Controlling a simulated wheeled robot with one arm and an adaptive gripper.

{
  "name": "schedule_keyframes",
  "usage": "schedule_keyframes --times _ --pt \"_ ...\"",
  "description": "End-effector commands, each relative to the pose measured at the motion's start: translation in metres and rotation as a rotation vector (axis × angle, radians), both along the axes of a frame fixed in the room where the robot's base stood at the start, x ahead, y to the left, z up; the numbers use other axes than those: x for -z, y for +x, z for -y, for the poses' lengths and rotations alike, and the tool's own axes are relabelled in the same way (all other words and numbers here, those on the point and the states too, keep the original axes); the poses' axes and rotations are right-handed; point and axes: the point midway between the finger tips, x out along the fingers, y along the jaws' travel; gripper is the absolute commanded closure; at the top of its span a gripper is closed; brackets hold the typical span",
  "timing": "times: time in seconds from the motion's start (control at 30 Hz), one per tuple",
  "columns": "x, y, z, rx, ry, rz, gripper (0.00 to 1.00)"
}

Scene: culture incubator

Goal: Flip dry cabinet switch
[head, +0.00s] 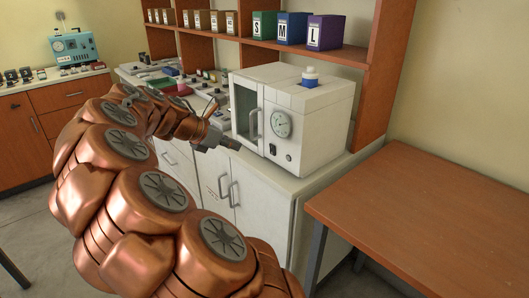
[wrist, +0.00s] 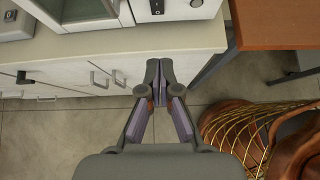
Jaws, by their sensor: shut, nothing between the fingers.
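The dry cabinet (head: 322,118) is a white box with a glass door (head: 245,108) and a round dial (head: 281,124) on its front. A small black switch (head: 272,149) sits low on the front, below the dial. My gripper (head: 233,145) is shut and empty, in front of the cabinet and left of the switch in the head view. In the wrist view my gripper (wrist: 159,70) points toward the cabinet, apart from the switch.
The cabinet stands on a white counter (head: 305,183) with handled doors below. A small round knob (head: 289,157) is right of the switch. A brown table (head: 455,215) is at the right. Lab items crowd the counter behind my arm.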

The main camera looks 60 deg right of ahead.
Motion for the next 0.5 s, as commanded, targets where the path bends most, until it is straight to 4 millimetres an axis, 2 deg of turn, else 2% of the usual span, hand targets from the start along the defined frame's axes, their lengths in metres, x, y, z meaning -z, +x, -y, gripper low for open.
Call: schedule_keyframes --times 0.5 --pt "0.0041 0.0004 0.0073 -0.013 -0.003 -0.02 1.0"
